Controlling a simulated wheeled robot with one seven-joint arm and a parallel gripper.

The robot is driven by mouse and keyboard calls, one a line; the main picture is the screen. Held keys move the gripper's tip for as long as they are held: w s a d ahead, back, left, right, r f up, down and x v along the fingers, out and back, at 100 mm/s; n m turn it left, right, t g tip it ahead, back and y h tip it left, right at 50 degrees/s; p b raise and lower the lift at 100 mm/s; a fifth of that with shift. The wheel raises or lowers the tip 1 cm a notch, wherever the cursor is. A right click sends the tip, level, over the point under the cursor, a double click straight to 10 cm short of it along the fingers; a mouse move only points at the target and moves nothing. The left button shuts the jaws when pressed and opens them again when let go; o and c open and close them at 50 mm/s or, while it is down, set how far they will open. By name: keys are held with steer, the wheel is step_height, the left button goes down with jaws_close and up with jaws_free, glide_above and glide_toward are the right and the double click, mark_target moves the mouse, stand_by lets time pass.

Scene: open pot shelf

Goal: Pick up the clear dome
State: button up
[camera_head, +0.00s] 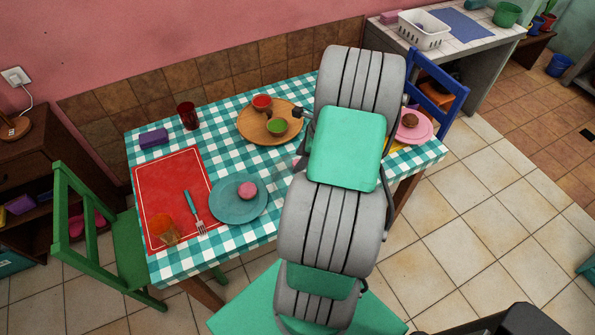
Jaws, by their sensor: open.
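My arm crosses the right part of the checked table (230,105) and covers much of what lies there. A small dark part of my gripper (304,132) shows at the left edge of the arm; the fingertips are mostly hidden. A faint see-through shape (297,161) beside the arm, right of the teal plate (225,208), may be the clear dome. The arm hides most of it, so its outline is unclear. I cannot tell how far the gripper is from it or whether they touch. I see nothing held.
A wooden tray (252,134) with red and green bowls stands behind. A pink plate (425,130) is right of my arm. Green (125,225) and blue (458,98) chairs flank the table.

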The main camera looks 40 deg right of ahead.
steer(key=shift+w+a+f, duration=0.2)
steer(key=shift+f, duration=0.4)
steer(key=shift+c, duration=0.4)
jaws_close()
steer(key=shift+r, duration=0.1)
stand_by(0.4)
